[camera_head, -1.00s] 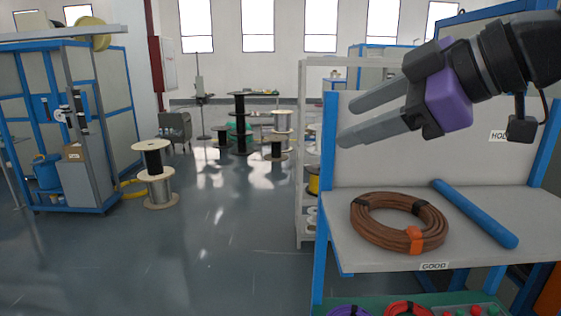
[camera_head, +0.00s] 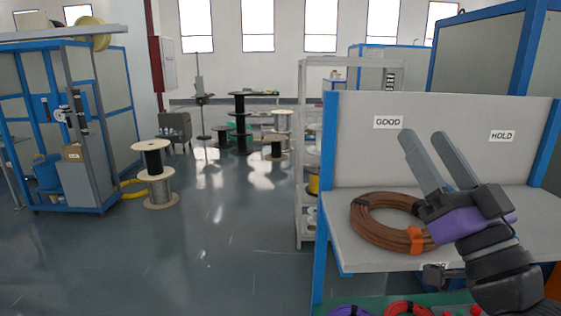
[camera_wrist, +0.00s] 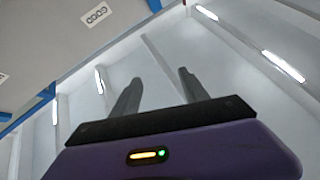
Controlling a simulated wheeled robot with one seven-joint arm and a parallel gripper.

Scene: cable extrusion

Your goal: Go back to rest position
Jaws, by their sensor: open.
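My gripper (camera_head: 424,146) is in the right part of the head view, in front of the grey shelf (camera_head: 345,238). Its two grey fingers are apart, empty, and point up and slightly left. In the wrist view my gripper (camera_wrist: 158,82) also shows both fingers spread with nothing between them. A coil of brown cable (camera_head: 375,226) with black and orange ties lies on the shelf, left of and behind my gripper. My gripper and arm hide the coil's right edge and the shelf's right part. The blue bar seen earlier there is hidden.
The shelf's back panel carries a GOOD sign (camera_head: 388,122) and a HOLD sign (camera_head: 502,136). Purple (camera_head: 348,311) and red (camera_head: 408,308) coils lie on a green surface below. A white rack (camera_head: 301,170) stands left of the shelf. Open floor (camera_head: 230,250) lies at the left.

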